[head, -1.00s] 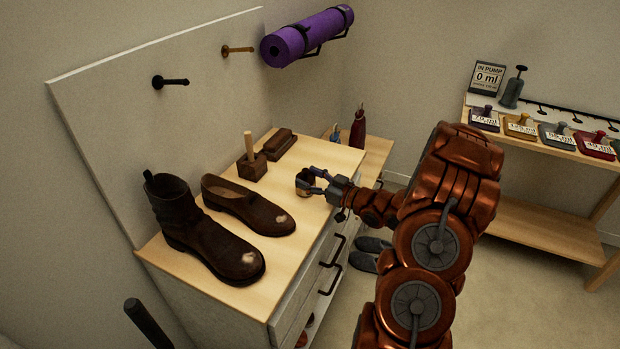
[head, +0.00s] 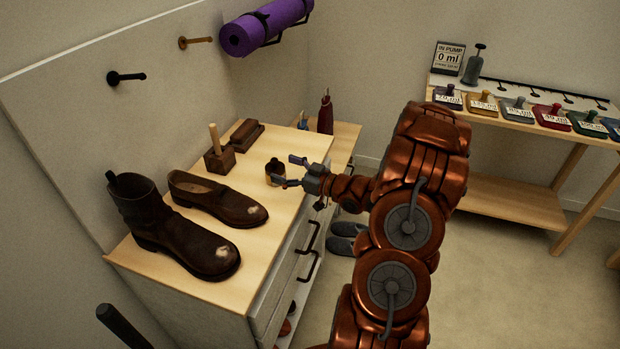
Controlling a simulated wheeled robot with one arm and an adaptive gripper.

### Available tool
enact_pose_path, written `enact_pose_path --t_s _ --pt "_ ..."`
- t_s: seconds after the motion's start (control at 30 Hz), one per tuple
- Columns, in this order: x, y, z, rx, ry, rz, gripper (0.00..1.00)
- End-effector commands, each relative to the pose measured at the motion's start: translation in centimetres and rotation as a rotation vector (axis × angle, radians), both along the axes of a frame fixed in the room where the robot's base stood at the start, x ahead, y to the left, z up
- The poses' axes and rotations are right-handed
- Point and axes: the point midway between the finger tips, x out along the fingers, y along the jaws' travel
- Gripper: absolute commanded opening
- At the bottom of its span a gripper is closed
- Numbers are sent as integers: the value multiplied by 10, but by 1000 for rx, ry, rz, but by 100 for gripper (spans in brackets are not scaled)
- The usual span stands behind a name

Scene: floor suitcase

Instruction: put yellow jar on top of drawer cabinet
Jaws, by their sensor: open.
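The jar (head: 275,174) is small, with a dark top and a tan-yellow body. It stands upright on the drawer cabinet's light wood top (head: 262,215), near its right edge. My gripper (head: 287,171) is open, with its fingers spread just right of the jar. The near fingertip is very close to the jar's right side; I cannot tell whether it touches. The cabinet has grey drawers with dark handles.
A brown boot (head: 170,228), a brown shoe (head: 220,198), a wooden block with an upright handle (head: 219,158) and a brush (head: 247,133) share the cabinet top. A lower wood surface (head: 345,140) behind holds a dark red bottle (head: 325,116).

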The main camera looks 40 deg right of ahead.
Motion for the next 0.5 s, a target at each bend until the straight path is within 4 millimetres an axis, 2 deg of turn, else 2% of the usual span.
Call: enact_pose_path --t_s 0.5 --pt "-64 -26 -3 0 4 -2 86"
